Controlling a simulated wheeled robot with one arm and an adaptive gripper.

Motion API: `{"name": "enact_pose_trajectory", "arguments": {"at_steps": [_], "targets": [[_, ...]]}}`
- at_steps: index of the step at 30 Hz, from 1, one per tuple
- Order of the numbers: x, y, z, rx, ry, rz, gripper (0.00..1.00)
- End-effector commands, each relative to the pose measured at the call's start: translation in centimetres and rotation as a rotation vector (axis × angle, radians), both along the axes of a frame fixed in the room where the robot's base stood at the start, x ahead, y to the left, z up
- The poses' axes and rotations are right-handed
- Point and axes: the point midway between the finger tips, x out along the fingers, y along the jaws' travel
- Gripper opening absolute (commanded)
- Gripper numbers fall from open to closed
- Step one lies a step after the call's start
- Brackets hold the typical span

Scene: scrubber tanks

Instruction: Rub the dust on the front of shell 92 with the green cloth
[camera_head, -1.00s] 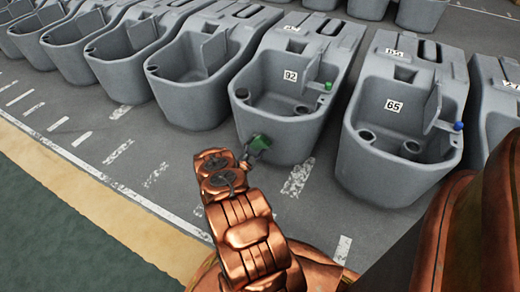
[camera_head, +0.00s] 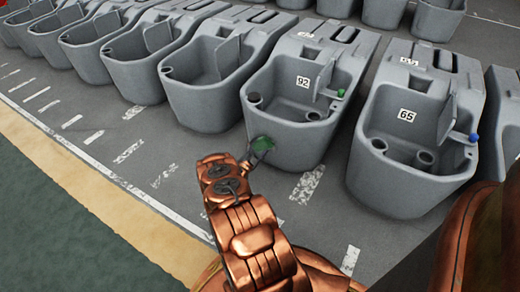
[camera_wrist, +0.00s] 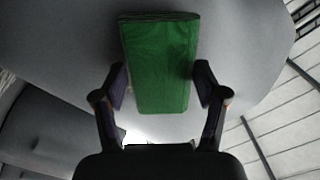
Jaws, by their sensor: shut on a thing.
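Shell 92 (camera_head: 300,145) is a grey tub with a white "92" label, right of centre in the head view. My gripper (camera_head: 258,152) is close in front of its lower left front wall. The green cloth (camera_wrist: 160,65) is a folded rectangle between my two fingers in the wrist view, and it shows as a small green patch (camera_head: 263,143) in the head view. The grey shell surface fills the space behind the cloth in the wrist view. I cannot tell whether the cloth touches the wall. No dust can be made out on the front.
Shell 65 (camera_head: 405,170), a similar grey tub, stands to the right of shell 92. Another grey tub (camera_head: 205,105) stands close on the left, with several more beyond. Open grey floor with white markings (camera_head: 130,150) lies in front of the row.

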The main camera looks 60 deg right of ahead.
Motion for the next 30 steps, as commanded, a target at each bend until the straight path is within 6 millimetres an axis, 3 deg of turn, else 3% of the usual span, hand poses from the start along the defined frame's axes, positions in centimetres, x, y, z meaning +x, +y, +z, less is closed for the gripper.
{"name": "enact_pose_trajectory", "arguments": {"at_steps": [6, 9, 24, 30], "targets": [[-0.1, -0.3, 1.6, -0.005, -0.003, -0.003, 0.45], [-0.3, -0.4, 1.6, -0.006, -0.003, -0.005, 0.4], [-3.8, -0.4, 1.4, -0.004, -0.001, -0.01, 0.39], [-4.2, -0.3, 1.4, -0.003, -0.002, -0.009, 0.39]]}}
